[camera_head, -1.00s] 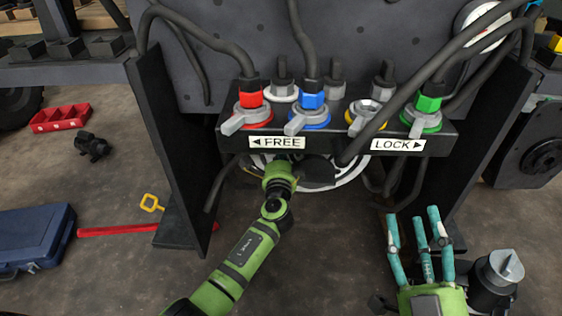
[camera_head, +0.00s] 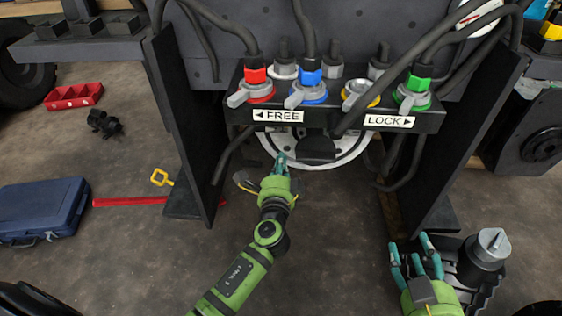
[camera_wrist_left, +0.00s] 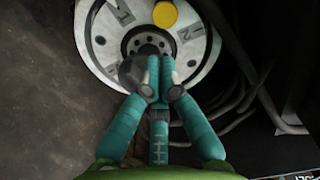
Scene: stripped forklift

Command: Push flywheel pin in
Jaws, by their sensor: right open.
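The flywheel (camera_head: 346,154) is a pale disc partly hidden under the black connector panel. In the left wrist view the flywheel (camera_wrist_left: 97,48) shows a dark hub ringed with bolts and some numbers. A yellow round piece (camera_wrist_left: 165,14), which may be the pin's end, sits on the disc above the hub. My left gripper (camera_head: 281,160) is in front of the flywheel's lower part, with its teal fingers together. In the left wrist view the gripper (camera_wrist_left: 158,62) covers the lower hub; contact cannot be told. My right gripper (camera_head: 415,245) is open and empty at lower right, away from the flywheel.
The connector panel (camera_head: 330,118), with FREE and LOCK labels, overhangs the flywheel. Black upright plates (camera_head: 185,115) stand either side. Cables hang at the right. A grey-topped dark device (camera_head: 488,250) is beside my right gripper. A blue case (camera_head: 45,208) and red bar (camera_head: 130,202) lie left.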

